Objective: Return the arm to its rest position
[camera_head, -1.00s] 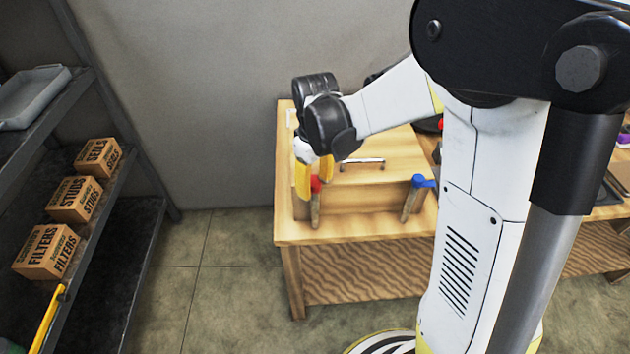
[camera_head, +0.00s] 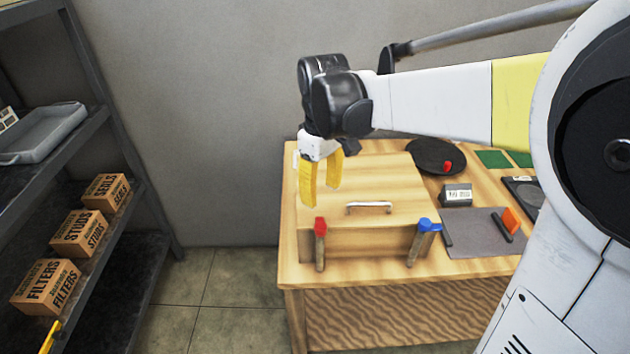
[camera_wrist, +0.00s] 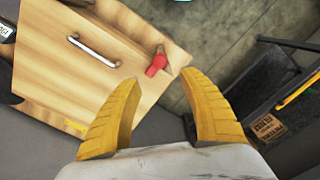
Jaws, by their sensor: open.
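My gripper (camera_head: 321,190), with yellow fingers, hangs above the left end of the wooden box on the workbench in the head view. It is open, with nothing between its fingers; it also shows open in the wrist view (camera_wrist: 166,110). My white arm stretches from the right across the back of the bench to it. A red-topped tool (camera_head: 320,243) stands upright at the box's front left, below the fingers and apart from them. In the wrist view the red top (camera_wrist: 156,63) lies beyond the fingertips.
The wooden box (camera_head: 385,181) has a metal handle (camera_head: 369,208). A blue-topped tool (camera_head: 423,240) stands at its front right. A black round plate (camera_head: 428,152), grey mat (camera_head: 475,243) and small labelled box (camera_head: 457,195) lie on the bench (camera_head: 290,268). Shelves with cartons (camera_head: 47,285) stand left; floor between is clear.

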